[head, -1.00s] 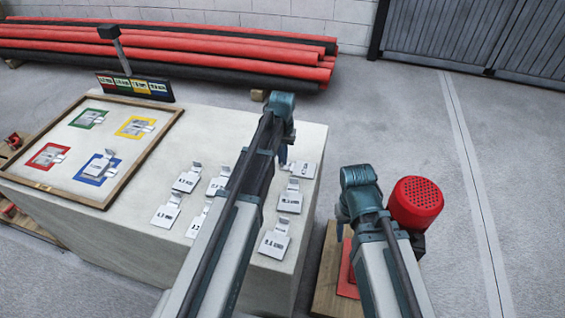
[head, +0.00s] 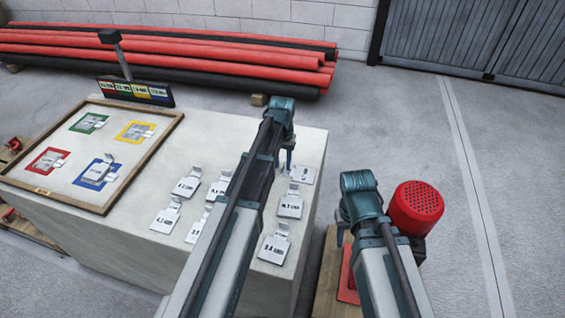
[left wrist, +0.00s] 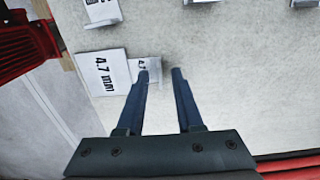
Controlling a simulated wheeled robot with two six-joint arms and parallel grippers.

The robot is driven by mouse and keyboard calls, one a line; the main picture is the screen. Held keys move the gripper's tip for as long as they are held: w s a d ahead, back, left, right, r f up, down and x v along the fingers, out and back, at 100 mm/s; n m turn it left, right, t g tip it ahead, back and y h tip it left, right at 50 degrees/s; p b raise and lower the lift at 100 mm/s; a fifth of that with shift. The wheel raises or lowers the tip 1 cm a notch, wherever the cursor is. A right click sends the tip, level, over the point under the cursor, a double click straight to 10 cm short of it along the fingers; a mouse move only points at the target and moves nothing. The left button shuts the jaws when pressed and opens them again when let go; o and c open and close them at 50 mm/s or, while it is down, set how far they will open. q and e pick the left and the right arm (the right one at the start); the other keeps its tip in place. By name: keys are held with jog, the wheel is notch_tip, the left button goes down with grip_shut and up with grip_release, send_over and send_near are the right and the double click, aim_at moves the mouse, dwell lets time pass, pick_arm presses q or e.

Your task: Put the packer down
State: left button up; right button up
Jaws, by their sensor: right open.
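The packer marked 4.7 mm (left wrist: 103,78) is a flat pale plate with a narrow tab. In the head view the packer (head: 304,175) lies on the far right corner of the pale block top. My left gripper (left wrist: 161,74) is open, its fingers apart over the tab end; the left fingertip covers part of the tab. In the head view my left gripper (head: 288,157) is low over the block, just left of that packer. My right gripper (head: 343,226) is open beside the red motor, mostly hidden by its own wrist.
Several other packers, such as one at the front (head: 274,248), lie on the block (head: 235,125). A framed board (head: 104,128) with coloured outlines is at left, with a packer on its blue one. The red motor (head: 416,207) stands right of the block.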

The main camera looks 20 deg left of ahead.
pick_arm(q)
notch_tip(320, 180, up, 12)
jog(key=p, duration=1.2)
jog(key=s+d+m, duration=0.1)
jog(key=s+d, duration=0.3)
jog(key=s, duration=0.3)
jog(key=s+d+m, duration=0.1)
jog(key=s+d, duration=0.3)
jog(key=s, duration=0.4)
jog(key=s+d+m+y, duration=0.1)
jog(key=s+d, duration=0.4)
jog(key=s, duration=0.3)
jog(key=shift+m, duration=0.4)
